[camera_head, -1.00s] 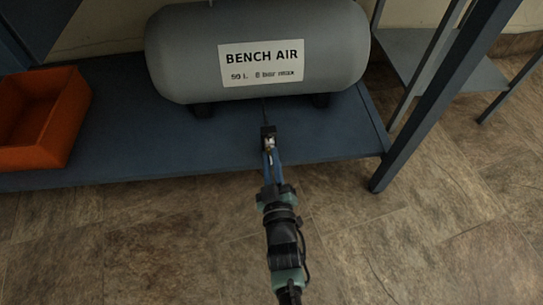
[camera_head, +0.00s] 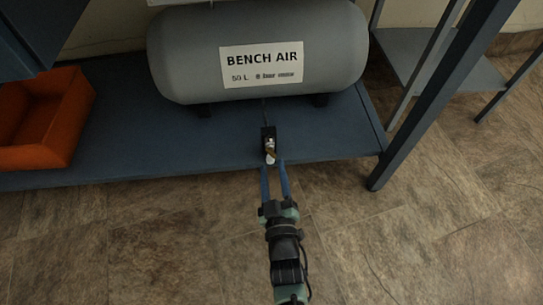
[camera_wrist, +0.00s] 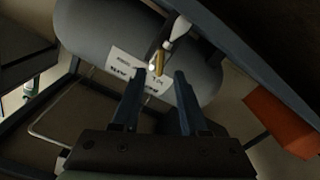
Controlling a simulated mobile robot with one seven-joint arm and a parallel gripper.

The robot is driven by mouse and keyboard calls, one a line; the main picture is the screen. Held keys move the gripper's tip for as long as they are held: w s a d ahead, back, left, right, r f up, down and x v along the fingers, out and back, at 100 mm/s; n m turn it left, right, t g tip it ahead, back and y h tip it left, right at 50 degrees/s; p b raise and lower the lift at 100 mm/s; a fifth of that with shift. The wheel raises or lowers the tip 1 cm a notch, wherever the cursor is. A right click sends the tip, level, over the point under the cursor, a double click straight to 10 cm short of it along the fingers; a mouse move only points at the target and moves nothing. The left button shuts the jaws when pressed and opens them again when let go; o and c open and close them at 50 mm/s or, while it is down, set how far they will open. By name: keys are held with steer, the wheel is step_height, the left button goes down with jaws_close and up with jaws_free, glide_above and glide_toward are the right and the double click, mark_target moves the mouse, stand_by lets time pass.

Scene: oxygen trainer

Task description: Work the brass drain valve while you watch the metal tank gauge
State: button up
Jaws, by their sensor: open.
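The drain valve (camera_head: 269,147) is a small dark block with a pale metal body at the front edge of the blue shelf, below the grey tank (camera_head: 190,50). In the wrist view its brass-coloured part (camera_wrist: 159,62) shows in line with the gap between my fingertips, with a pale fitting (camera_wrist: 178,30) beside it. My gripper (camera_head: 273,166) is open and empty, its two blue fingers (camera_wrist: 160,75) pointing at the valve from the front. I cannot make out a metal gauge in either view.
The blue shelf (camera_head: 130,130) carries the tank and, at left, an orange bin (camera_head: 45,120). A dark blue bench leg (camera_head: 425,100) stands to the right. The tiled floor (camera_head: 150,245) in front is clear.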

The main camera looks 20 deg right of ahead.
steer(key=p+v, duration=0.4)
steer(key=v, duration=0.5)
steer(key=shift+s, duration=0.25)
steer(key=shift+r, duration=0.1)
stand_by(6.8)
